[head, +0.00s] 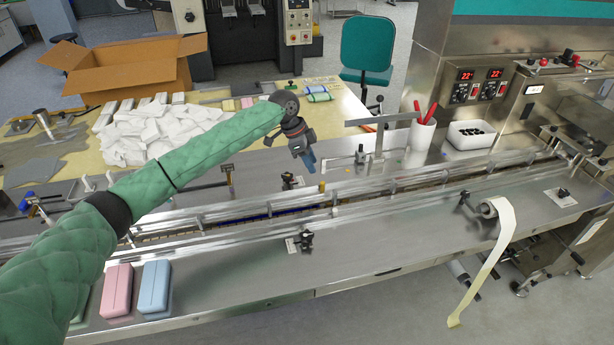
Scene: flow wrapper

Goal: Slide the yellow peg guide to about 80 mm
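My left arm comes in from the left in its green quilted sleeve. My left gripper (309,162) hangs over the back part of the steel machine bed, with its blue tips pointing down. The frame is too coarse to show whether its fingers are apart. A small post with a yellowish top (228,172) stands at the back rail, left of the gripper; it may be the yellow peg guide, but I cannot tell for sure. The gripper is apart from it. No scale reading is legible. My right gripper is not in view.
Black clamp knobs sit at the back rail (290,182) and front rail (305,241). Pink (116,290) and blue (155,287) packs lie front left.

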